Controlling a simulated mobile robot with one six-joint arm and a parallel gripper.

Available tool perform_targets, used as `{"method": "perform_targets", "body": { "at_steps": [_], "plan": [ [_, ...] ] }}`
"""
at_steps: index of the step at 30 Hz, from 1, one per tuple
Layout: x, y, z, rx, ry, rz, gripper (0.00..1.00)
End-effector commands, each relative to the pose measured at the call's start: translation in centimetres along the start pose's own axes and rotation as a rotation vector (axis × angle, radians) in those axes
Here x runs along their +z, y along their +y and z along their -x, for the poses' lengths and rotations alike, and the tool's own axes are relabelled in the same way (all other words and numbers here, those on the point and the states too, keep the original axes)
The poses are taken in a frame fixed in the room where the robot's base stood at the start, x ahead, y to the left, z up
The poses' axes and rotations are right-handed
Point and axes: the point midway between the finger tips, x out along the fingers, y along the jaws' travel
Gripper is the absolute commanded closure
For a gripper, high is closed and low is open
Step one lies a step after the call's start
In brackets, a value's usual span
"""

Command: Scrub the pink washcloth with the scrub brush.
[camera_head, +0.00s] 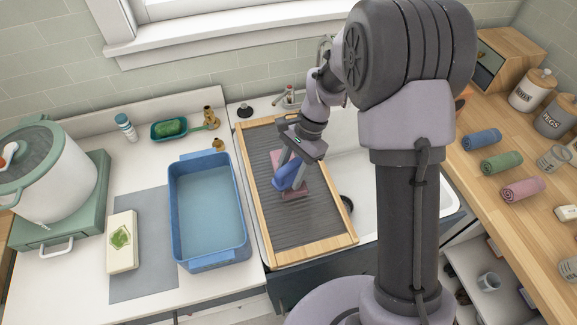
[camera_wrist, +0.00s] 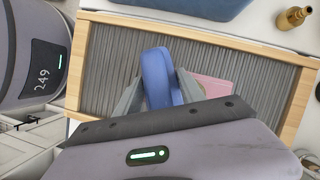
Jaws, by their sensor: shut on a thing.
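My gripper (camera_head: 287,172) is shut on the blue scrub brush (camera_head: 289,179), over the ribbed washboard (camera_head: 292,230) with its wooden frame. The brush's rounded blue back shows between my fingers in the wrist view (camera_wrist: 158,76). The pink washcloth (camera_head: 301,190) lies flat on the washboard, under and around the brush. Its corner shows right of the fingers in the wrist view (camera_wrist: 216,87). The brush's underside is hidden, so I cannot tell whether it touches the cloth.
Farther left are a soap carton (camera_head: 122,242), a grey mat (camera_head: 155,270) and a white pot (camera_head: 60,180). Rolled blue, green and pink towels (camera_head: 522,189) lie on the right wooden counter.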

Motion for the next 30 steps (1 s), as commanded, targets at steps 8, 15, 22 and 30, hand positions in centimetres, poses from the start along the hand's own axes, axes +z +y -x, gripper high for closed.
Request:
{"method": "perform_targets", "body": {
  "at_steps": [8,15,22,30],
  "plan": [
    [-0.9,-2.3,0.6,0.0,0.0,0.0,0.86],
    [-1.5,-3.6,0.6,0.0,0.0,-0.001,0.86],
    [-2.5,-6.0,1.1,0.0,-0.001,-0.001,0.86],
    [-3.0,-6.9,1.1,0.001,0.0,0.0,0.86]
  ]
}}
